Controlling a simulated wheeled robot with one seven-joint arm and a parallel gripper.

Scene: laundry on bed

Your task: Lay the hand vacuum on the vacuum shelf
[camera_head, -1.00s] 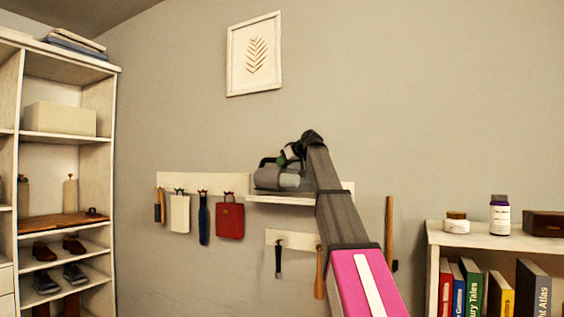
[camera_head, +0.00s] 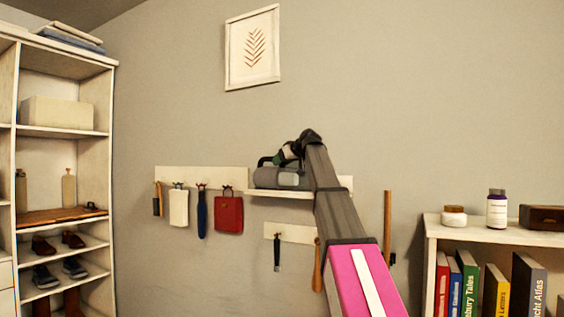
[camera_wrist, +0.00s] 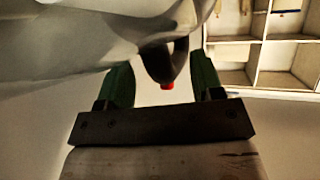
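The hand vacuum (camera_head: 280,179) has a grey body and a dark handle loop. In the head view it lies lengthwise at the white wall shelf (camera_head: 285,194) and appears to rest on it. My gripper (camera_head: 286,156) is at the vacuum's handle, reached from the right and above. In the wrist view, the green fingers of my gripper (camera_wrist: 163,82) stand apart on either side of the dark handle with a red button, with gaps visible. The pale vacuum body (camera_wrist: 90,45) fills the upper left there. My arm hides the shelf's right part.
A peg rail (camera_head: 203,176) with a brush, cloth, blue item and red pouch is left of the shelf. A lower rail (camera_head: 293,232) holds tools. A tall shelving unit (camera_head: 110,130) stands left; a bookcase (camera_head: 432,225) stands right.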

